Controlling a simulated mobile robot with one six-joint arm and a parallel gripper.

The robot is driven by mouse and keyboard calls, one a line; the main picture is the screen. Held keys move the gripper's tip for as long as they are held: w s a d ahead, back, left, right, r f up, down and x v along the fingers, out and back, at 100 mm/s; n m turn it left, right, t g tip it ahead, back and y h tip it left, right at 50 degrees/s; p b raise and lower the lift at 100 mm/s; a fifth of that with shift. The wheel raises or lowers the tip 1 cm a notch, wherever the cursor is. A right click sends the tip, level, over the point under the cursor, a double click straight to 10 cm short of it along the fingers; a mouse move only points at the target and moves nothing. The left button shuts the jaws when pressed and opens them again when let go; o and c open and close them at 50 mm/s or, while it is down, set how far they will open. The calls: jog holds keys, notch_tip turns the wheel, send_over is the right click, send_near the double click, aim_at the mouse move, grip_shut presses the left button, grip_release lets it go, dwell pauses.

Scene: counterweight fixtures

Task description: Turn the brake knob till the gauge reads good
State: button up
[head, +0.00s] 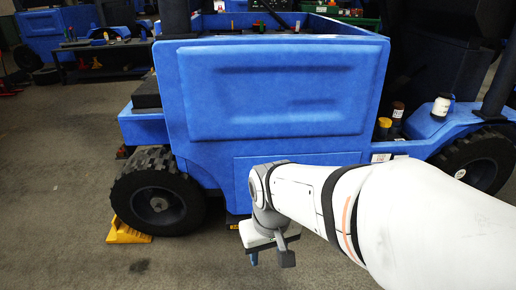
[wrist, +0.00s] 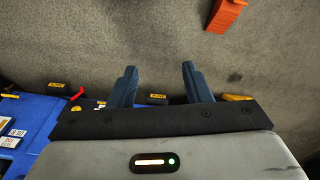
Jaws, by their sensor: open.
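My gripper (head: 270,259) hangs low in front of the blue vehicle's panel in the head view. In the wrist view, the two dark fingers of my gripper (wrist: 159,68) stand apart with nothing between them, over grey floor. I cannot make out the brake knob or the gauge in either view.
The blue vehicle (head: 275,95) fills the middle, with a black wheel (head: 157,203) and a yellow wheel chock (head: 127,233) at its left. An orange object (wrist: 225,14) lies on the floor. The left floor is clear.

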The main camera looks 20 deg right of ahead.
jog(key=o, duration=0.3)
jog(key=w+d+f+t+p, duration=0.1)
jog(key=w+d, duration=0.4)
jog(key=w, duration=0.3)
jog(key=w+d+f+m+t+h, duration=0.1)
jog(key=w+d, duration=0.4)
jog(key=w, duration=0.3)
jog(key=shift+w+d+f+t+h+p, duration=0.2)
jog(key=shift+w+d+t+h+p, duration=0.1)
jog(key=shift+w+t+p, duration=0.1)
jog(key=w+d+f+m+t+h+p, duration=0.1)
jog(key=w+d+f+t, duration=0.1)
jog(key=w+d+f, duration=0.35)
jog(key=w+d+f+t+p, duration=0.1)
jog(key=w+d+f, duration=0.1)
jog(key=w+d, duration=0.55)
jog(key=d+f+t+p, duration=0.2)
jog(key=d+f+t, duration=0.4)
jog(key=d+f, duration=1.2)
jog(key=f+b+x, duration=0.1)
jog(key=b+x, duration=0.2)
jog(key=x, duration=0.5)
jog(key=shift+a+m+h, duration=0.15)
jog(key=shift+m+h, duration=0.15)
jog(key=shift+m, duration=0.1)
jog(key=shift+w, duration=0.1)
jog(key=shift+c, duration=0.6)
